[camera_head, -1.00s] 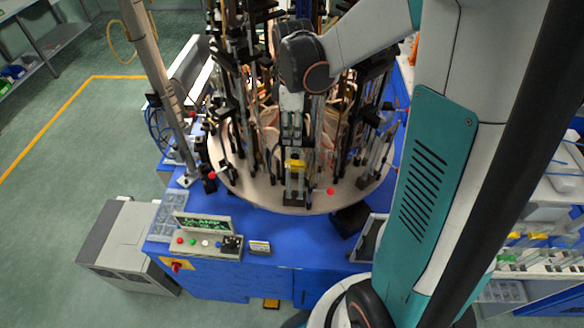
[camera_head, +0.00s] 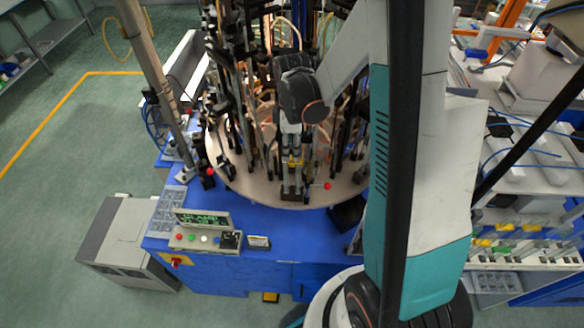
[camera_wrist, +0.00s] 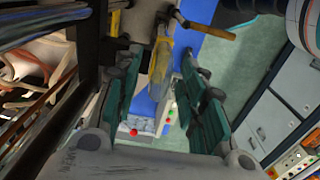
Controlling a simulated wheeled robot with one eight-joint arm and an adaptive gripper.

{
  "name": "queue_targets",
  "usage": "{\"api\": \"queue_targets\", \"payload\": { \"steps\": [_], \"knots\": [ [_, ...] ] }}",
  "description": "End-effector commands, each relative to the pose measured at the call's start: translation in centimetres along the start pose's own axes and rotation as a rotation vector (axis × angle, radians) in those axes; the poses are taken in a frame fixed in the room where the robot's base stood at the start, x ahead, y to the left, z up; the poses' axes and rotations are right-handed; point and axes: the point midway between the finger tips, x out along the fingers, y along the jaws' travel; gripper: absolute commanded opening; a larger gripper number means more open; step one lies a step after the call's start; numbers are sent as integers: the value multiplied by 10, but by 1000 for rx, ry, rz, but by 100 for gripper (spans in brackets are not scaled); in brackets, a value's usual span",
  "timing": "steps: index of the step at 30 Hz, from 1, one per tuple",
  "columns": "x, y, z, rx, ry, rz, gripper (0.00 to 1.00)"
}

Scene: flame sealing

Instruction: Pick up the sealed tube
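My gripper (camera_head: 293,147) hangs at the front of the round machine table, just above a yellow part (camera_head: 296,161) on a fixture. In the wrist view my gripper (camera_wrist: 158,72) has its two teal-padded fingers apart, with a wide gap between them. A yellow part with a pale, see-through look (camera_wrist: 160,62) shows in that gap, nearer the left finger; I see no finger touching it.
The round table (camera_head: 240,190) carries crowded black posts and hoses close around my gripper. A control box (camera_head: 205,238) stands on the blue bench (camera_head: 225,270) in front. A grey cabinet (camera_head: 125,245) stands to the left, with open floor beyond.

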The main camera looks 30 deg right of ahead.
Motion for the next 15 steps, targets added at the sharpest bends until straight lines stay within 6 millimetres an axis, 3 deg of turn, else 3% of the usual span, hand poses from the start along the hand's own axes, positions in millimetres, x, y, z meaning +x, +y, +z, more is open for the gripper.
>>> {"api": "queue_targets", "payload": {
  "steps": [2, 7, 15],
  "knots": [
    [0, 0, 0, 0, 0, 0, 38],
    [0, 0, 0, 0, 0, 0, 1],
    [0, 0, 0, 0, 0, 0, 0]
  ]
}}
